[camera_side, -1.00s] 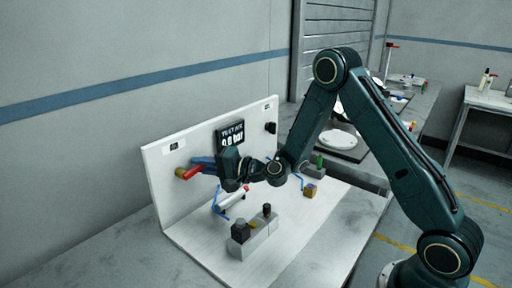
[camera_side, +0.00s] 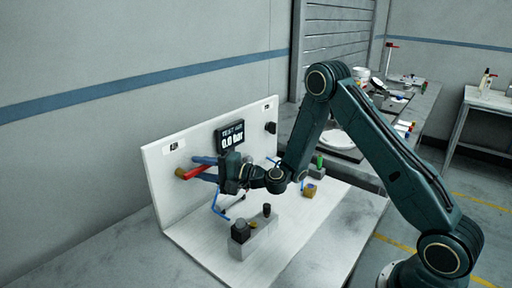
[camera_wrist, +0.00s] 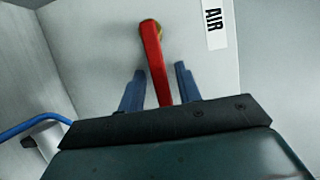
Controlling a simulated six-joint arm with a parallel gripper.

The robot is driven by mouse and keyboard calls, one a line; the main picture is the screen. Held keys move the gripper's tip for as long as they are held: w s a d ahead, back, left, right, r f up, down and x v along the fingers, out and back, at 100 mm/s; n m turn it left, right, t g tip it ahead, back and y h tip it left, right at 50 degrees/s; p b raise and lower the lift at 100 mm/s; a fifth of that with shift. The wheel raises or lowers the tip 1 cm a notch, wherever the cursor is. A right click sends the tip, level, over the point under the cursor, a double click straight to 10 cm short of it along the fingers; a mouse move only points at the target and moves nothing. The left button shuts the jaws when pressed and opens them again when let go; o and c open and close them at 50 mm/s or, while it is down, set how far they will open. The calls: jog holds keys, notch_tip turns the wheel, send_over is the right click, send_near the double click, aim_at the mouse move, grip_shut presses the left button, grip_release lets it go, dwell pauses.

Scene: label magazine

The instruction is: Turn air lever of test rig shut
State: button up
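The red air lever (camera_side: 195,171) sits on a brass hub (camera_side: 180,173) on the upright white panel (camera_side: 160,200). In the side view it points right and slightly up from the hub. My gripper (camera_side: 203,168) reaches the panel from the right, with one blue finger above the lever and one below. In the wrist view the red lever (camera_wrist: 153,58) runs down from its hub between the two blue fingers of my gripper (camera_wrist: 158,82). Gaps show on both sides, so the gripper is open around the lever. An "AIR" label (camera_wrist: 215,20) is right of the hub.
A display (camera_side: 231,137) on the panel reads 0.0 bar. A grey block with knobs (camera_side: 254,235) stands on the base below my gripper. A blue hose (camera_side: 217,205) loops below the lever. A small yellow-brown block (camera_side: 310,191) is to the right.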

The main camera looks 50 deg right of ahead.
jog(key=shift+r, duration=0.15)
notch_tip(320, 180, up, 20)
dwell(1.5)
jog(key=shift+c, duration=0.3)
